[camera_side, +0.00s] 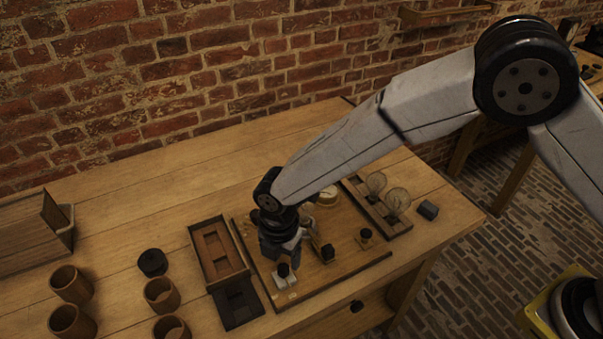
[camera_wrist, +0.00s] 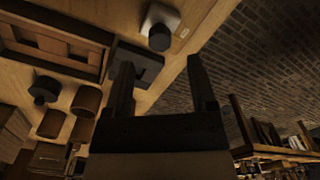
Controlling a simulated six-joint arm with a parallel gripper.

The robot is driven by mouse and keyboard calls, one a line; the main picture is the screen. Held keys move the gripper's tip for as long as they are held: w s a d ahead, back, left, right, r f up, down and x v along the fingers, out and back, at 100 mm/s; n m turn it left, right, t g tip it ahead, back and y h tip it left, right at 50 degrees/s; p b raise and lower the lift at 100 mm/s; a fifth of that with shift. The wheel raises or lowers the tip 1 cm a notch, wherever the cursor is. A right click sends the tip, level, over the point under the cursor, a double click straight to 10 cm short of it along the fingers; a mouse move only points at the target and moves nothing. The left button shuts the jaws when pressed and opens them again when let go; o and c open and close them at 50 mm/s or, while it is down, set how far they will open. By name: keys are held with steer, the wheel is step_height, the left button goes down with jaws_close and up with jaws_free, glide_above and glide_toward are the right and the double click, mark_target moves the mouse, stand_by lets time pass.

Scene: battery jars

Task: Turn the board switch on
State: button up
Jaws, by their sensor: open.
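The wooden board (camera_side: 345,272) lies flat on the bench below my arm. Near its front left corner is a white block with a black knob (camera_side: 283,275), which looks like the switch; whether it is on or off I cannot tell. In the wrist view the knobbed block (camera_wrist: 160,32) shows beyond the fingertips. My gripper (camera_side: 283,247) is over the board's left part, just behind the white block, and partly hides the board. In the wrist view my gripper (camera_wrist: 160,62) has its fingers apart with nothing between them.
Two small dark-topped parts (camera_side: 328,253) (camera_side: 365,237) and a round gauge (camera_side: 328,195) stand on the board. A rack with glass discs (camera_side: 397,202) is at right. A tray (camera_side: 220,250), a dark square plate (camera_side: 237,304) and several brown jars (camera_side: 162,294) are at left.

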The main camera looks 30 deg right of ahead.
mark_target(282, 269)
steer(key=shift+f, duration=2.2)
jaws_close()
